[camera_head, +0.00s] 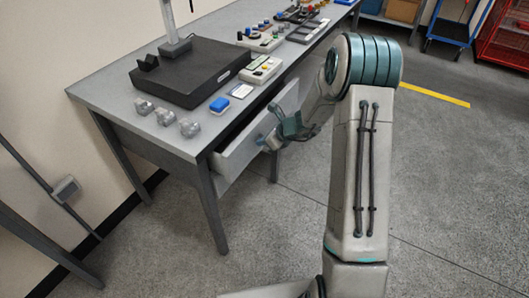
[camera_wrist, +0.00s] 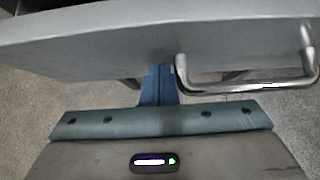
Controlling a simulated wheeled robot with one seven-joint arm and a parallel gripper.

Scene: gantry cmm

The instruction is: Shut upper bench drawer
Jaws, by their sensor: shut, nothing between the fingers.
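The upper bench drawer (camera_head: 240,153) stands partly open under the bench top in the head view, its grey front out past the bench edge. In the wrist view its grey front panel (camera_wrist: 90,50) spans the top, with a silver bar handle (camera_wrist: 245,86) on the right. My gripper (camera_head: 268,141) is at the drawer front in the head view. In the wrist view my gripper's blue fingers (camera_wrist: 160,70) are together and empty, left of the handle, with their tips at the panel. I cannot tell whether they touch it.
A bench leg (camera_head: 212,215) stands below the drawer. Open grey floor (camera_head: 450,190) lies to the right. A red cart (camera_head: 505,35) is far right.

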